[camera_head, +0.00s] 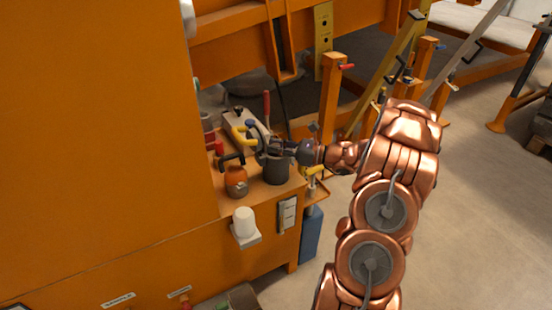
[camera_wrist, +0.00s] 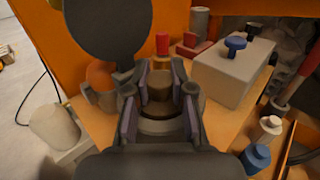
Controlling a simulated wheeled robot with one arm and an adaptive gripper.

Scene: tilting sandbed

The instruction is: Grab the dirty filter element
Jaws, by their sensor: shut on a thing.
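The dirty filter element is a brownish cylinder (camera_wrist: 158,86) between my gripper's two padded fingers in the wrist view. My gripper (camera_wrist: 158,97) is shut on it. Below it is a round, dark-rimmed housing (camera_wrist: 163,127), partly hidden by the fingers. In the head view the housing is a dark grey pot (camera_head: 276,172) on an orange bench, with my gripper (camera_head: 272,149) over its top. The element is hidden there. I cannot tell how much of the element is still inside the housing.
A dark round disc (camera_wrist: 106,24) stands close to the left finger. An orange-topped container (camera_head: 236,178) is left of the housing. A white cylinder (camera_head: 243,222) sits on a front bracket. A grey box with a blue knob (camera_wrist: 232,72) is at the right. Orange posts (camera_head: 331,110) stand nearby.

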